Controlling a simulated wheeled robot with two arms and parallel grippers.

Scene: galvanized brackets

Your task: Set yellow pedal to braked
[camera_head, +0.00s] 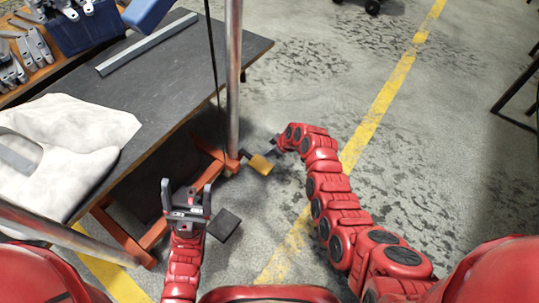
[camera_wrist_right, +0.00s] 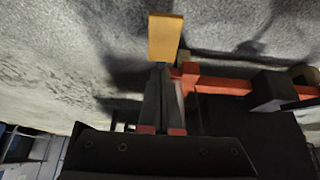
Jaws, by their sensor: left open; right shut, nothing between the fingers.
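The yellow pedal (camera_head: 261,165) is a small flat plate low by the foot of the table's metal post, at the end of the red-orange base frame. It also shows in the right wrist view (camera_wrist_right: 165,37), just beyond my fingertips. My right gripper (camera_head: 273,144) is beside the pedal in the head view. In the right wrist view its fingers (camera_wrist_right: 163,72) are together and empty, pointing at the pedal's near edge; I cannot tell whether they touch. My left gripper (camera_head: 187,187) is open and empty, fingers up, left of the pedal and away from it.
The dark tabletop (camera_head: 165,85) holds a grey metal bar (camera_head: 147,44) and white cloth (camera_head: 80,125). The red-orange base frame (camera_head: 155,232) is near my left gripper. A blue bin (camera_head: 85,32) and brackets are at top left. Open floor (camera_head: 450,170) lies right.

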